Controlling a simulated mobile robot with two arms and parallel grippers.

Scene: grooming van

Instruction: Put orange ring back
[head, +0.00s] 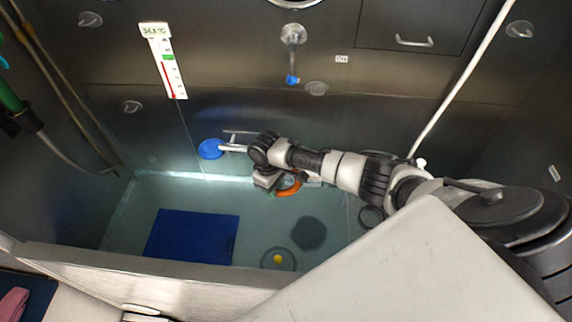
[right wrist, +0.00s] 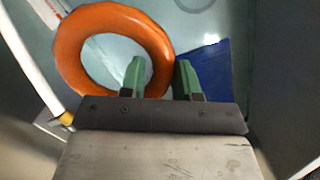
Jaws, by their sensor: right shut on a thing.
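The orange ring (head: 289,189) hangs at my right gripper (head: 268,181), above the pale tub floor near the back wall. In the right wrist view the ring (right wrist: 78,45) is large and lies to the left. Its right side passes between the two green fingertips of the right gripper (right wrist: 160,75), which is shut on it. In the head view my wrist hides part of the ring. My left gripper is not in view.
A blue mat (head: 190,236) lies on the tub floor. A small yellow ball (head: 278,258) sits by a round grey outline. A blue disc (head: 210,149) is by the back wall, left of my wrist. A thermometer strip (head: 166,65) and a blue-tipped tap (head: 292,60) are above.

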